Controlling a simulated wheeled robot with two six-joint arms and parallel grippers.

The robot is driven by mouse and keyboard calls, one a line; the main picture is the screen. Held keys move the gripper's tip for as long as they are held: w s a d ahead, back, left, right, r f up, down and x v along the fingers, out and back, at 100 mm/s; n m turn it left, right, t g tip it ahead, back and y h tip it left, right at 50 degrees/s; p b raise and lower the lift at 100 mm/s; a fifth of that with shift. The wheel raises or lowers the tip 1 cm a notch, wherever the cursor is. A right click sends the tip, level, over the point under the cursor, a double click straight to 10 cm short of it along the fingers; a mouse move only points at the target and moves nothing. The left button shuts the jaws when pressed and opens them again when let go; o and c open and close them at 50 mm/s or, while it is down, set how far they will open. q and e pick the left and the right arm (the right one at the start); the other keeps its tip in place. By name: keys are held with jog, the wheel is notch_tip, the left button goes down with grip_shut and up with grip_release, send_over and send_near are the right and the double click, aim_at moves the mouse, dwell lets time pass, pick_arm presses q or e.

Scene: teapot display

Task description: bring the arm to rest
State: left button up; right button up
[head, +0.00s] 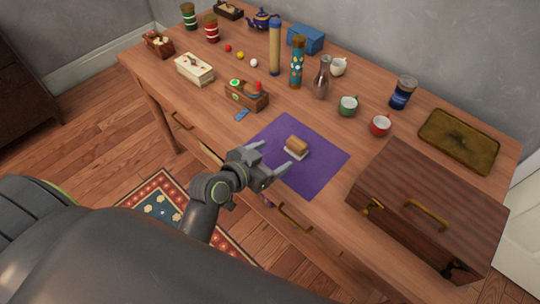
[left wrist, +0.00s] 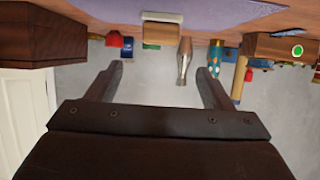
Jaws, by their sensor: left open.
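My left gripper (head: 272,163) is open and empty. In the head view it is over the front part of the purple mat (head: 318,173), just left of and in front of a small tan-and-white block (head: 297,147) lying on that mat. In the left wrist view, which looks upside down, the two fingers (left wrist: 160,85) stand wide apart with nothing between them. The block (left wrist: 160,33) shows beyond the fingertips, apart from them, on the mat (left wrist: 215,12). My right gripper is not seen in either view.
A wooden chest (head: 430,205) with brass handles stands right of the mat. A tarnished tray (head: 459,140) lies at the right. The table front has drawers with handles.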

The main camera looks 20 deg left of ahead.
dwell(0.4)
pick_arm(q)
jog(key=s+a+f+n+g+y, duration=0.25)
jog(key=s+a+g, duration=0.35)
jog(key=s, duration=0.5)
jog(key=s+a+f+n+g+y, duration=0.2)
jog(key=s+a+f+g+y, duration=0.15)
jog(key=s+a, duration=0.6)
notch_tip(320, 180, down, 25)
jog(key=s+d, duration=0.1)
jog(key=s, duration=0.1)
jog(key=s+d+f+g, duration=0.1)
jog(key=s+f+g, duration=0.1)
jog(key=s+f, duration=1.2)
jog(key=shift+s+d+f, duration=0.2)
jog(key=shift+s+f, duration=0.2)
